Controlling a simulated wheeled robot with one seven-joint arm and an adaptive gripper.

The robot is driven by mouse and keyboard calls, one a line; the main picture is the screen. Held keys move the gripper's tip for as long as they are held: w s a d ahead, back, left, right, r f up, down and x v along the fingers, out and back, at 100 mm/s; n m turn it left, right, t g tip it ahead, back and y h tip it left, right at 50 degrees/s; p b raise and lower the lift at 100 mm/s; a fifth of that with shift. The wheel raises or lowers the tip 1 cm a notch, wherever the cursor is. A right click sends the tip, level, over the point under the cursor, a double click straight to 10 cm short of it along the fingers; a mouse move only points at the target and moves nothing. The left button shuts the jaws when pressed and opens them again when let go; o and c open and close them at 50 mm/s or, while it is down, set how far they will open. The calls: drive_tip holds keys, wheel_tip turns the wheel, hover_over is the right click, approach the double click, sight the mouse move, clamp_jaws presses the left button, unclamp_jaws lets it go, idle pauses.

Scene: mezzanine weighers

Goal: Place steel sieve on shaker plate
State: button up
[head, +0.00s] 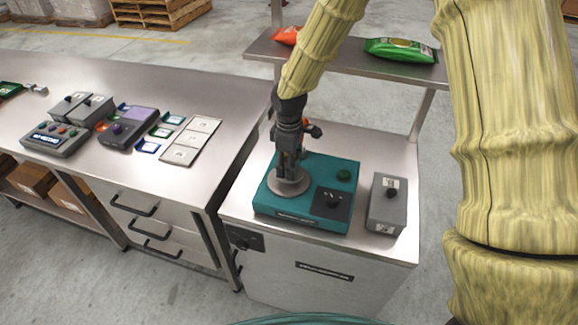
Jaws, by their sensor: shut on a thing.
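The shaker is a teal box (308,192) on the steel-topped cabinet, with a black control panel and knob on its right front. My gripper (289,168) points down over the left part of the shaker and is shut. At its fingertips is a round, shallow grey steel piece, which looks like the steel sieve (288,183). It sits level at the shaker's top. The shaker plate cannot be told apart from it, and I cannot tell whether the two touch. My fingers hide part of the round piece.
A grey control box (386,204) stands right of the shaker. A shelf (345,61) behind holds a green bag (400,50) and an orange bag (286,36). The left bench (215,92) carries a purple scale (129,128), a grey device (56,139) and a pale tray (191,141).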

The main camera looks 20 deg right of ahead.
drive_tip(key=shift+f+p, duration=0.4)
drive_tip(key=shift+f, duration=0.75)
drive_tip(key=shift+f, duration=0.15)
drive_tip(key=o, duration=1.2)
drive_tip(key=shift+o, duration=0.2)
drive_tip(key=shift+r+b, duration=1.55)
drive_tip(key=shift+r, duration=4.55)
